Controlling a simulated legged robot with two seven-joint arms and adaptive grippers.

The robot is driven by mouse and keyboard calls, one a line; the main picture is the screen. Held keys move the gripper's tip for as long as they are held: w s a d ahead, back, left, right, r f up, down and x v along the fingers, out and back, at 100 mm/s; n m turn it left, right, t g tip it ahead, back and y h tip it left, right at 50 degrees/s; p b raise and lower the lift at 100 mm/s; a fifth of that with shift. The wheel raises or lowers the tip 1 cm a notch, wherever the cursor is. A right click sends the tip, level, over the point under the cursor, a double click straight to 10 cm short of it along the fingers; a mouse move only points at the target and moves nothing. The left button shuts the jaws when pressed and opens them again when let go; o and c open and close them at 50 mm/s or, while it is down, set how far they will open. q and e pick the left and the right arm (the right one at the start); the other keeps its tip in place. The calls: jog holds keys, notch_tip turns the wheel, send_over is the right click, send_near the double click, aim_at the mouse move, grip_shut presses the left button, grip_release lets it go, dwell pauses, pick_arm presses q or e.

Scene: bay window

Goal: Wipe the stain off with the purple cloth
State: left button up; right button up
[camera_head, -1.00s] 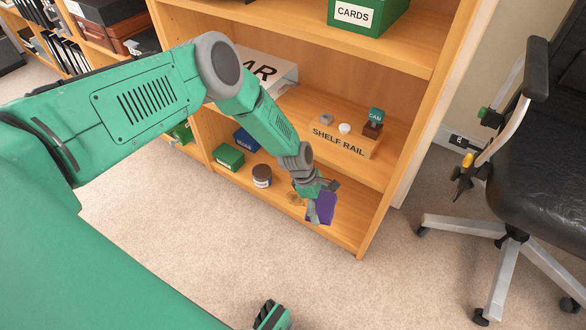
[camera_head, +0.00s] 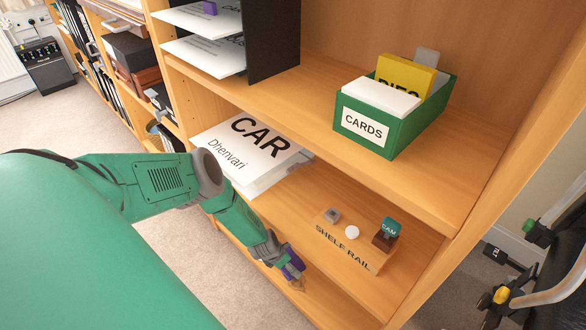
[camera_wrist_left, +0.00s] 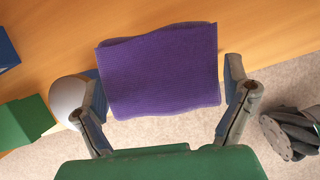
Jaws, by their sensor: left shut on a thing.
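The purple cloth (camera_head: 295,268) is in my left gripper (camera_head: 287,262), low at the front of the bookcase's bottom shelf. In the left wrist view the cloth (camera_wrist_left: 162,72) spreads flat between the two fingers of my left gripper (camera_wrist_left: 165,95), over the wooden shelf edge. My left gripper is shut on it. A small brownish patch (camera_head: 297,287) shows just below the cloth in the head view; it may be the stain, but it is too small to be sure. No stain shows in the wrist view. My right gripper is not seen in the head view.
Above stand a shelf with a green CARDS box (camera_head: 395,112) and a lower one with CAR papers (camera_head: 250,145) and a SHELF RAIL block (camera_head: 343,245). Near the cloth are a pale round object (camera_wrist_left: 68,98) and a green box (camera_wrist_left: 25,122). An office chair (camera_head: 555,270) is right.

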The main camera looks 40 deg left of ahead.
pick_arm(q)
jog(key=shift+w+a+f, duration=0.1)
jog(key=shift+a+f, duration=0.1)
jog(key=shift+a, duration=0.1)
jog(key=shift+d+r, duration=0.2)
jog(key=shift+d, duration=0.1)
jog(key=shift+a+f+b, duration=0.25)
jog(key=shift+f+b, duration=0.7)
jog(key=shift+f, duration=0.05)
jog(key=shift+d+f+b, duration=0.1)
jog(key=shift+f+b, duration=0.75)
jog(key=shift+b, duration=0.1)
notch_tip(320, 180, down, 2)
jog(key=shift+b, duration=0.85)
jog(key=shift+f, duration=0.15)
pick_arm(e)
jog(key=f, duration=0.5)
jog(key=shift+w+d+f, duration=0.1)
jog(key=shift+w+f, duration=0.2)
pick_arm(q)
jog(key=shift+f, duration=0.9)
